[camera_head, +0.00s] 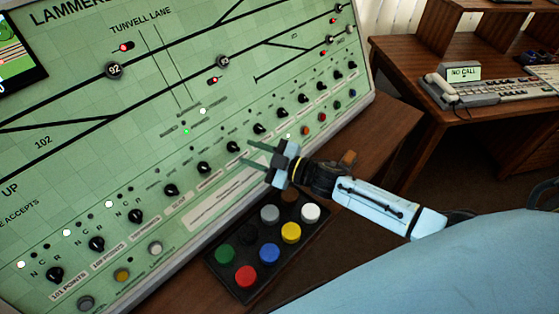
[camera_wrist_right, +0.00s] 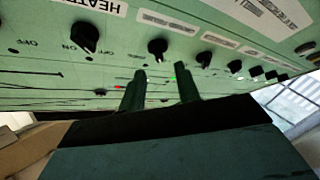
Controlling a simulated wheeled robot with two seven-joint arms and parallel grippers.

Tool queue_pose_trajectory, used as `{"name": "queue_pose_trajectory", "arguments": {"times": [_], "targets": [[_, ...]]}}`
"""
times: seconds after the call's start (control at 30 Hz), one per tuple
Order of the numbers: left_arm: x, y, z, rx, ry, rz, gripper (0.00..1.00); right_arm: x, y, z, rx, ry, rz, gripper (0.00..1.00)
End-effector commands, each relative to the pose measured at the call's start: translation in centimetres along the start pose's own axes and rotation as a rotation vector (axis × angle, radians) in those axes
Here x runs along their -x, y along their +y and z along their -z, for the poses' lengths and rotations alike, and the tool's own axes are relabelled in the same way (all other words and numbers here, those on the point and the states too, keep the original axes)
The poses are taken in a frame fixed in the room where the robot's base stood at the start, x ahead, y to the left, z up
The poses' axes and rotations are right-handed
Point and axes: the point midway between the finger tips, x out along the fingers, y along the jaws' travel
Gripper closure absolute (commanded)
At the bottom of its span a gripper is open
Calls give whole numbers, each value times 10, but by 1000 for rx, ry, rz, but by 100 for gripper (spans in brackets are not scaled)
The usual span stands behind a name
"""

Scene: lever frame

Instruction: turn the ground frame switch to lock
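A sloping green control panel (camera_head: 75,170) bears a row of black rotary knobs along its lower part. I cannot read which label is the ground frame switch. My right gripper (camera_head: 244,151) reaches in from the right, its two thin fingers apart and empty. Its tips are close to one black knob (camera_head: 233,147) in the middle of the row. In the right wrist view, a knob (camera_wrist_right: 158,48) lies just beyond the gap between the fingertips (camera_wrist_right: 160,70). I cannot tell whether they touch the panel. My left gripper is not in view.
A black box of coloured buttons (camera_head: 237,281) sits on the wooden desk below my right arm. Neighbouring knobs (camera_head: 204,168) and (camera_head: 260,128) stand close on either side. A wooden side desk (camera_head: 400,75) with a telephone and keyboard is at the upper right.

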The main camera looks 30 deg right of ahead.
Motion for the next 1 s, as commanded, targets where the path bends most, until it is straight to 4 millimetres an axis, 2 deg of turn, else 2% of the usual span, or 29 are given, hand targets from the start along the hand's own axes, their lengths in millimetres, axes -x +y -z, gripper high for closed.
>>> {"name": "queue_pose_trajectory", "arguments": {"times": [0.03,0.2,0.4,0.6,1.0], "targets": [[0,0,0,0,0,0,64,14,-1,-1,0,-4,2,67],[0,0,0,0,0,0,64,51,-1,-1,0,-3,2,67],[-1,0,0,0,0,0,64,82,-1,-1,0,-2,1,67],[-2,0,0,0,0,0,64,95,0,0,2,0,1,67],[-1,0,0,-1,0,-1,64,96,0,0,2,1,1,67]]}}
